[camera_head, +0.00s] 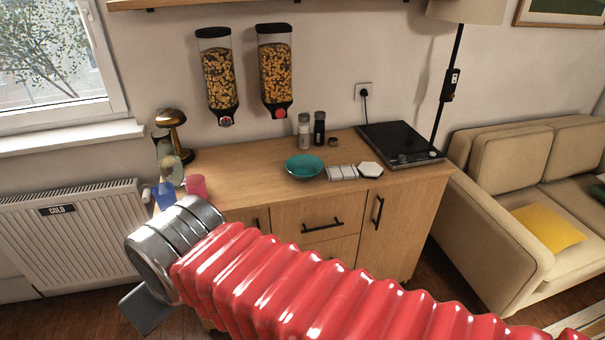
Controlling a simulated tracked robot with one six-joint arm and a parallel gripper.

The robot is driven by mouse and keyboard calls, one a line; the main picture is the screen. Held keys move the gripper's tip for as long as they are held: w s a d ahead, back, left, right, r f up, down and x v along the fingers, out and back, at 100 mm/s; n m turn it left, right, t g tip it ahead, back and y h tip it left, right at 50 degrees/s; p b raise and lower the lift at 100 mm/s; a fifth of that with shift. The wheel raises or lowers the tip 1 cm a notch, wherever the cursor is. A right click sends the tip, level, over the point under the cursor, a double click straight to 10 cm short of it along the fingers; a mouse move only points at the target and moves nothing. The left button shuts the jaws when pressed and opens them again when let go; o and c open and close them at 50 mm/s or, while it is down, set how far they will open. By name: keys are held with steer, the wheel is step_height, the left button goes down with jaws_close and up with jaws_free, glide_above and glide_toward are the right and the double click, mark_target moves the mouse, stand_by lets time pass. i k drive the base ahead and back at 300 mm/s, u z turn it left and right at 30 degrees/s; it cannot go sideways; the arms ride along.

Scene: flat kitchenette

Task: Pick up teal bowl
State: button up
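My red ribbed arm crosses the lower part of the view and ends at the left in a silver wrist. My gripper (146,310) shows only as a grey piece below the silver wrist, low and left of the counter. It is well apart from the bowl. The fingertips are not clearly visible, so I cannot tell whether it is open or shut.
Right of the bowl lie a white tile-like item (342,173), a white hexagonal piece (370,169) and a black hob (399,143). Two shakers (304,131) stand behind. Left are a pink cup (196,186), a blue cup (164,195) and a glass vessel (171,168).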

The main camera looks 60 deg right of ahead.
mark_target(302, 168)
steer(key=z, duration=0.05)
steer(key=i, duration=1.15)
steer(key=u, duration=0.05)
